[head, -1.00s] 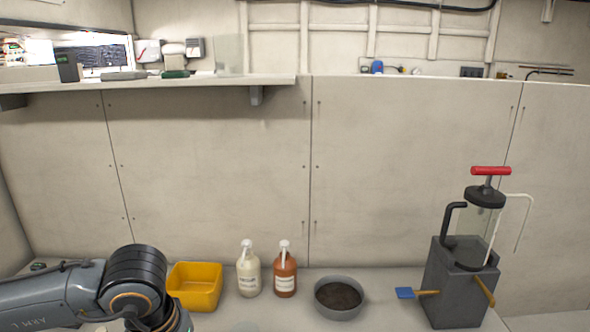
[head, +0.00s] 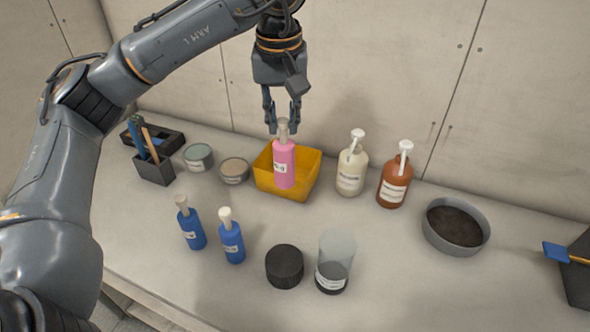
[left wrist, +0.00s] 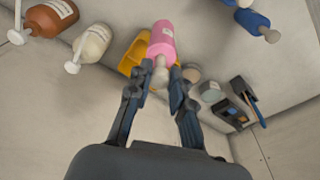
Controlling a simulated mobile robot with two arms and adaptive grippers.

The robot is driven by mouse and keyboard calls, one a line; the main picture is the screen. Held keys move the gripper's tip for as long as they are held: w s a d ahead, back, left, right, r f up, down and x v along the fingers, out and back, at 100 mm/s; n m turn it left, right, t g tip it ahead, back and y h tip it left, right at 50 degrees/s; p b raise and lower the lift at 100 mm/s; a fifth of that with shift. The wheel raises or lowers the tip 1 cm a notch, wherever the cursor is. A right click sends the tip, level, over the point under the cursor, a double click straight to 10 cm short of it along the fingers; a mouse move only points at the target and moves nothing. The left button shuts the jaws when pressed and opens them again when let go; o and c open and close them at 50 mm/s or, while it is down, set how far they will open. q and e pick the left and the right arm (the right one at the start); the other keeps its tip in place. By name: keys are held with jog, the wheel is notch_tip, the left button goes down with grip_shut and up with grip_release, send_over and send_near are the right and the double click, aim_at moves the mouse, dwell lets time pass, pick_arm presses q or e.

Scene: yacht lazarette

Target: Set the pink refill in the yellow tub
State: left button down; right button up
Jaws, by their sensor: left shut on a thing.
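The pink refill (head: 284,164) is a pink bottle with a pale nozzle and a white label. It hangs upright from my left gripper (head: 282,122), which is shut on its nozzle. In the head view the bottle overlaps the yellow tub (head: 264,182), and I cannot tell whether its base touches the tub floor. In the left wrist view the pink refill (left wrist: 161,40) is between the fingers of my left gripper (left wrist: 160,85), with part of the yellow tub (left wrist: 133,52) behind it. My right gripper is not in view.
A cream pump bottle (head: 351,170) and a brown pump bottle (head: 394,182) stand right of the tub. Two round tins (head: 234,171) stand on its left. Two blue bottles (head: 231,242), a black lid (head: 284,266) and a clear jar (head: 335,265) stand in front. A grey bowl (head: 455,226) is farther right.

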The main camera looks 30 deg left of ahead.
pick_arm(q)
jog(key=w+a+f+p, duration=0.3)
jog(key=w+f, duration=0.3)
jog(key=w+a+f+p, duration=0.2)
jog(key=w+f+p, duration=0.1)
jog(key=w+f, duration=0.3)
jog(key=shift+w+a+f, duration=0.2)
jog(key=shift+a+f, duration=0.1)
jog(key=shift+a, duration=0.1)
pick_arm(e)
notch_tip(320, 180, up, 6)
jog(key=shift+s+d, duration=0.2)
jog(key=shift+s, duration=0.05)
pick_arm(q)
jog(key=shift+f, duration=0.1)
jog(key=c, duration=1.2)
grip_release()
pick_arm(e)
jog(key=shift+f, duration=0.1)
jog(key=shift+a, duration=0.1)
